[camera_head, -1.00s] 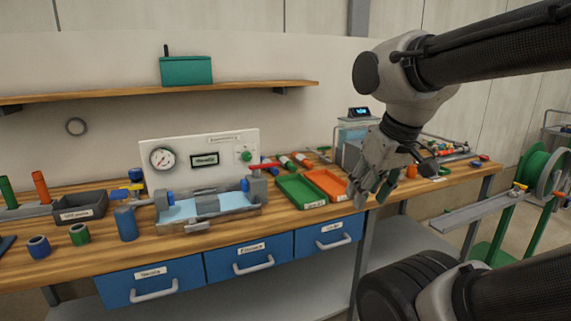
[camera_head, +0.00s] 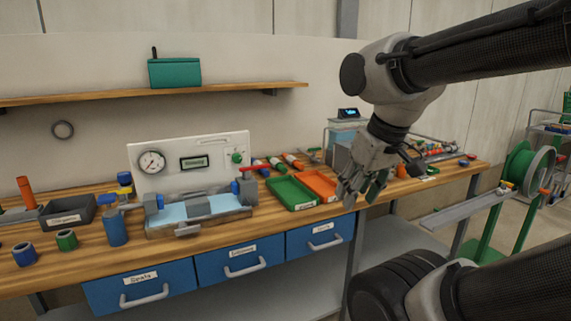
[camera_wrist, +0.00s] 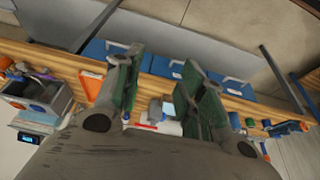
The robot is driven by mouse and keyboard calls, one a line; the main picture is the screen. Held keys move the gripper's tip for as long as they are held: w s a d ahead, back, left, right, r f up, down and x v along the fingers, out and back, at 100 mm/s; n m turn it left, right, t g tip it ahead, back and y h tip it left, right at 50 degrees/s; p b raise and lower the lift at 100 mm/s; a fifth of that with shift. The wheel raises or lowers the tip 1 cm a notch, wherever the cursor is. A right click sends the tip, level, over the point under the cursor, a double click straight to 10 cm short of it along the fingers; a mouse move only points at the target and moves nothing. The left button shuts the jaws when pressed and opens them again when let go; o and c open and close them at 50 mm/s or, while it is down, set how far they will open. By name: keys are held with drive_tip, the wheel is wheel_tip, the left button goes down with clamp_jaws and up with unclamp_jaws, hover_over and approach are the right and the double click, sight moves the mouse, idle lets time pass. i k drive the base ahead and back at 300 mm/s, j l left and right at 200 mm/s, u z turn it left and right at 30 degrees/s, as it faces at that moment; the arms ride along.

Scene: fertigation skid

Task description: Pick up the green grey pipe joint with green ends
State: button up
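A short pipe joint with green ends (camera_head: 66,240) stands on the wooden bench at the left, beside a similar blue-ended one (camera_head: 24,254). Its grey middle is hard to make out at this size. My gripper (camera_head: 362,190) is far to its right, in front of the bench's right part near the orange tray. In the wrist view my gripper (camera_wrist: 163,78) shows two green-padded fingers spread apart with nothing held between them. A small green piece (camera_wrist: 236,121) shows past the right finger there; I cannot tell if it is the joint.
The bench holds a dark bin (camera_head: 68,214), a blue cylinder (camera_head: 115,228), a gauge panel (camera_head: 205,165) with a clamp rig, a green tray (camera_head: 292,194) and an orange tray (camera_head: 319,187). Blue drawers (camera_head: 245,258) lie under it. A green hose reel (camera_head: 518,170) stands at right.

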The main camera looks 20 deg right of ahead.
sight(277, 164)
drive_tip(key=i+l, duration=0.75)
drive_tip(key=l, duration=0.25)
drive_tip(key=i+l, duration=0.4)
drive_tip(key=l, duration=0.1)
